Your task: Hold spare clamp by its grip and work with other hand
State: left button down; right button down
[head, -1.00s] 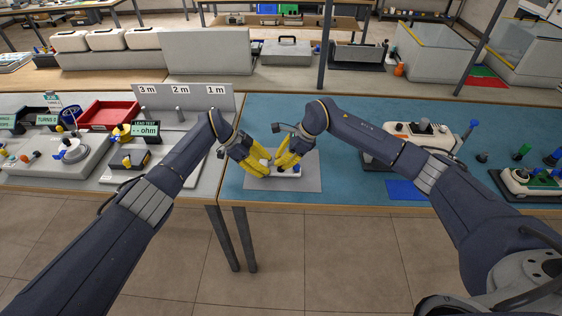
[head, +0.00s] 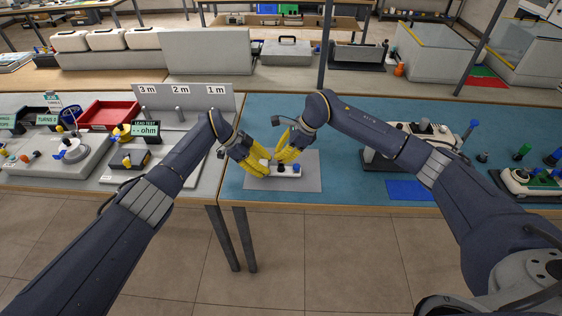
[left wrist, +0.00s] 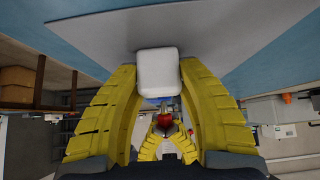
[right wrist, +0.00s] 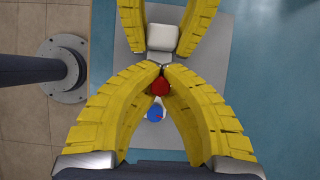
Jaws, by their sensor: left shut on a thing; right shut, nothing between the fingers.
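The spare clamp (head: 289,171) is a small white bar lying on a grey mat (head: 308,182) on the blue bench. It has a white block-shaped grip (right wrist: 162,37) at one end, then a red knob (right wrist: 160,86) and a blue knob (right wrist: 155,112). My left gripper (left wrist: 158,74) is shut on the white grip. My right gripper (right wrist: 161,66) is shut and empty, with its tips together over the clamp between the grip and the red knob. I cannot tell whether the tips touch the clamp. In the head view the yellow fingers hide the grip end.
A blue pad (head: 408,190) and a device on a dark base (head: 420,133) lie to the right. A fixture with green and blue knobs (head: 535,183) is farther right. A red tray (head: 108,114) stands on the left bench. The blue bench behind the mat is clear.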

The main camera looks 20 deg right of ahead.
jog(key=shift+r, duration=1.55)
pick_arm(q)
jog(key=c, duration=0.8)
grip_release()
